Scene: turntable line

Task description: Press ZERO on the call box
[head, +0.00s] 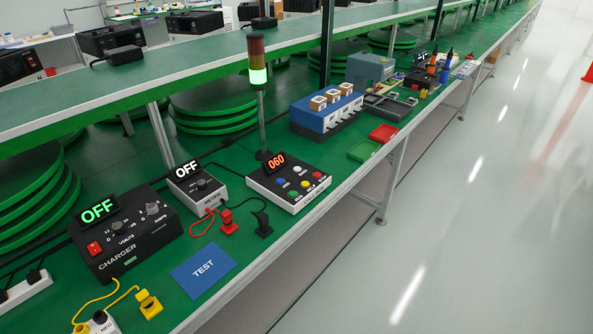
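The call box (288,186) is a low white box with a dark top on the green bench, near the middle of the view. Its small display (274,163) reads 060 in orange-red. The button labels are too small to read, so I cannot tell which is ZERO. A signal tower (257,62) stands behind the box with its lower green segment lit. Neither of my grippers is in view.
A black charger (122,234) and a smaller meter (194,186), both showing OFF, stand left of the box. A blue TEST mat (203,270) and red and black clips lie in front. A blue rack (326,113) and red and green trays stand beyond. The aisle right is clear.

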